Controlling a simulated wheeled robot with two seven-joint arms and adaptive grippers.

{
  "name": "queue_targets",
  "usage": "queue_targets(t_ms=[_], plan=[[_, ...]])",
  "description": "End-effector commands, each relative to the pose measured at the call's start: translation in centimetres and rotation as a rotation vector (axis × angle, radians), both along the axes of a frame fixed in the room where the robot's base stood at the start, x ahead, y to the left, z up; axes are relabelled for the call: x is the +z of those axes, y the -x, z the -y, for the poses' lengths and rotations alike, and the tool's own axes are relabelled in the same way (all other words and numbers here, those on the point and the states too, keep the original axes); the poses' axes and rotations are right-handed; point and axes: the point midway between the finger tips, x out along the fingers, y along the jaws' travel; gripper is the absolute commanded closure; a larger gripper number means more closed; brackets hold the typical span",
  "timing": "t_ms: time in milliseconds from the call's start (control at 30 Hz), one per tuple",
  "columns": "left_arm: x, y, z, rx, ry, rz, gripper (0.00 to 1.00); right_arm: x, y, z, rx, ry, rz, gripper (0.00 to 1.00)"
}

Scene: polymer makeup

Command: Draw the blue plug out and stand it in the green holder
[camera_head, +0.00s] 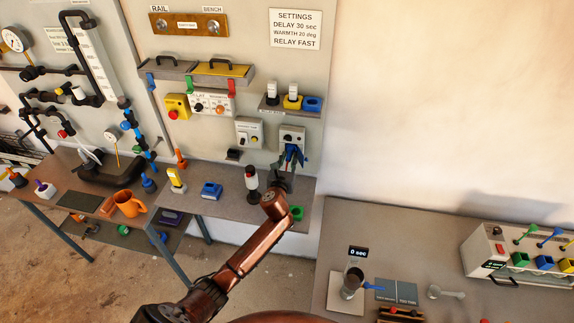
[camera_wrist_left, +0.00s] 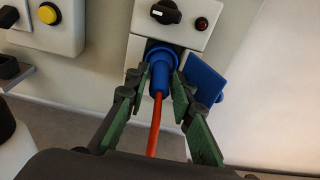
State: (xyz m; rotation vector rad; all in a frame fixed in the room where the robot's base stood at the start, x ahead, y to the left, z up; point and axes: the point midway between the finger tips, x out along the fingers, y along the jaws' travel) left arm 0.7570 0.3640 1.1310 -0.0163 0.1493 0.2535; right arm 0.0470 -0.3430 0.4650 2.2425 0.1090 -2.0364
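The blue plug (camera_wrist_left: 160,68) sits in the wall socket unit, with an orange cable hanging from it and a blue flap (camera_wrist_left: 205,80) open on its right. In the head view the plug's spot is mostly covered by my left gripper (camera_head: 290,160). In the left wrist view my left gripper (camera_wrist_left: 161,78) has one finger on each side of the plug, with gaps showing beside its narrow rear part. A green holder (camera_head: 297,213) stands at the right end of the bench, partly behind my left arm. My right gripper is out of view.
On the bench (camera_head: 232,207) stand a red, white and black lamp-like post (camera_head: 251,184), a blue block (camera_head: 211,190) and a yellow piece (camera_head: 176,181). A small wall shelf (camera_head: 273,104) holds coloured parts above. A grey counter (camera_head: 345,225) is at lower right.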

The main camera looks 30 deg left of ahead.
Motion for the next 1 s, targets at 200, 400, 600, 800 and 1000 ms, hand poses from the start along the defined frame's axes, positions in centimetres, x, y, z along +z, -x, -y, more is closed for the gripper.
queue_targets(t_ms=[200,400,600,800,1000], plan=[[-0.26,-1.39,-0.33,0.000,0.002,0.000,0.78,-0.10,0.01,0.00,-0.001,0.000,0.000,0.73],[-0.28,-1.47,-0.35,0.000,0.002,0.000,0.78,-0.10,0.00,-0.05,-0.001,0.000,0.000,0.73],[-0.29,-1.46,-0.34,-0.001,0.002,0.000,0.88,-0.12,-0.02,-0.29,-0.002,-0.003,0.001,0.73],[-0.29,-1.46,-0.33,-0.001,0.002,0.000,1.00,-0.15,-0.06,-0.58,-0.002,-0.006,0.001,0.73],[-0.28,-1.46,-0.33,-0.001,0.002,0.000,1.00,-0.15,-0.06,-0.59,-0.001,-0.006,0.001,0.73]])
